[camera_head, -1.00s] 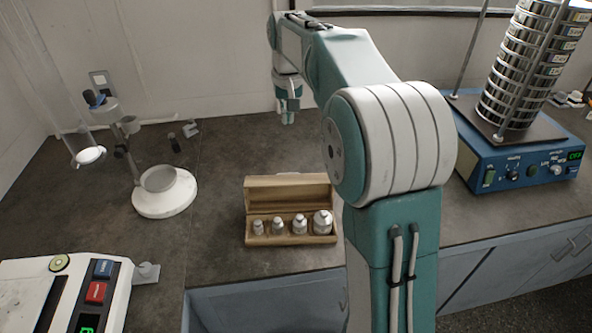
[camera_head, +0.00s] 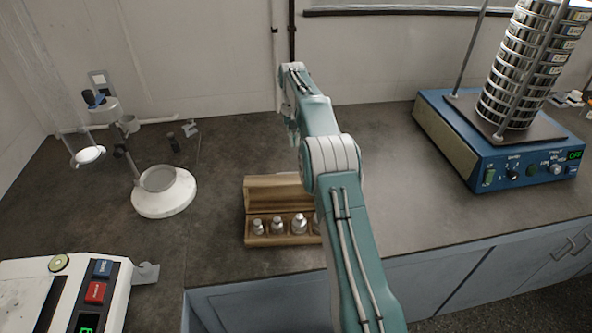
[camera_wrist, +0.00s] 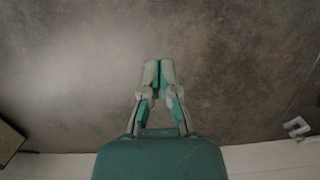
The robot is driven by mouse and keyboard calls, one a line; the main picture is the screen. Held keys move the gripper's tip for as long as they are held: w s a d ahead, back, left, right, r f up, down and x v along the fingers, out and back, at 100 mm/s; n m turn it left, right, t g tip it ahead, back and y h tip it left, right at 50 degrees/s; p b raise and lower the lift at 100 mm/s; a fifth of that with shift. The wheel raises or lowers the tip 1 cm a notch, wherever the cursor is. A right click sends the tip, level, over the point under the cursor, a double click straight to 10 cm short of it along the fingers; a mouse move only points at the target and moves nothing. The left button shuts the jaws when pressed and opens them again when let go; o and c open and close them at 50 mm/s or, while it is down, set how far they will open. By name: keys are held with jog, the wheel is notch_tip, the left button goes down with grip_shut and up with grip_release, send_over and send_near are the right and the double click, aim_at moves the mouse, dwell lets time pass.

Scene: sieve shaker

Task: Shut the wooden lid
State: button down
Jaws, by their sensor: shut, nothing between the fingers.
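The wooden box (camera_head: 251,237) stands open on the dark bench, its lid (camera_head: 262,188) raised upright at the back. Several metal weights (camera_head: 277,225) stand in a row in it. My arm hides the right part of the box and lid. My gripper (camera_head: 293,138) is behind the box, low over the bench and apart from the lid. In the wrist view my gripper (camera_wrist: 158,64) points over bare bench with its fingers together and empty. A dark brown edge (camera_wrist: 8,142) shows at the left there; I cannot tell if it is the lid.
A white ring stand (camera_head: 163,195) is left of the box. A balance (camera_head: 70,290) is at the front left. A blue sieve shaker (camera_head: 500,150) with stacked sieves (camera_head: 527,70) stands at the right. Bench between box and shaker is clear.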

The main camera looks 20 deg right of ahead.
aim_at(289, 189)
jog(key=f, duration=0.3)
jog(key=s+f, duration=0.1)
jog(key=f, duration=0.7)
jog(key=shift+s, duration=0.25)
jog(key=shift+s+a+r, duration=0.25)
jog(key=shift+s+r, duration=0.4)
jog(key=shift+r, duration=0.05)
jog(key=shift+s+a+r, duration=0.2)
jog(key=shift+s+r, duration=0.4)
jog(key=shift+r, duration=0.05)
jog(key=shift+s+r, duration=0.1)
jog(key=shift+r, duration=0.05)
jog(key=shift+r, duration=0.25)
